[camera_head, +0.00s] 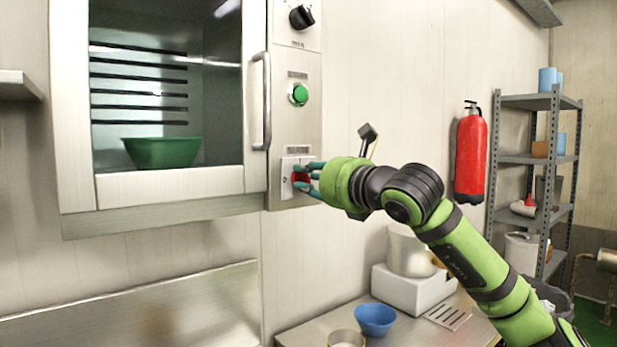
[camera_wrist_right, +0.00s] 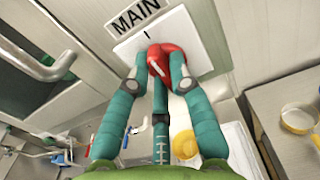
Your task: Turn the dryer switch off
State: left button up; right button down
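The dryer switch is a red rotary knob (camera_head: 299,178) on a white plate (camera_head: 286,181), low on the dryer's control panel. In the wrist view the red knob (camera_wrist_right: 168,58) sits under a label reading MAIN (camera_wrist_right: 138,14), with a pale line on its face. My right gripper (camera_head: 309,175) is at the panel, its teal fingers around the knob. In the wrist view the fingers of my right gripper (camera_wrist_right: 160,80) lie on both sides of the knob and seem to touch it, partly hiding it. My left gripper is out of view.
Above the knob are a green button (camera_head: 298,94) and a black dial (camera_head: 301,17). The dryer's door handle (camera_head: 262,100) is just left of the panel. A green bowl (camera_head: 163,152) is inside. Below stand a blue bowl (camera_head: 375,319) and a white appliance (camera_head: 412,287).

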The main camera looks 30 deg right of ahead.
jog(key=shift+n, duration=0.3)
jog(key=n+b, duration=0.1)
jog(key=n, duration=0.1)
jog(key=shift+a+f+n, duration=0.1)
jog(key=shift+n, duration=0.3)
jog(key=n, duration=0.4)
jog(key=shift+b, duration=0.4)
jog(key=n, duration=0.6)
jog(key=shift+f, duration=0.2)
jog(key=n, duration=0.4)
jog(key=shift+f+n, duration=0.1)
jog(key=shift+n, duration=0.2)
jog(key=c, duration=1.1)
grip_release()
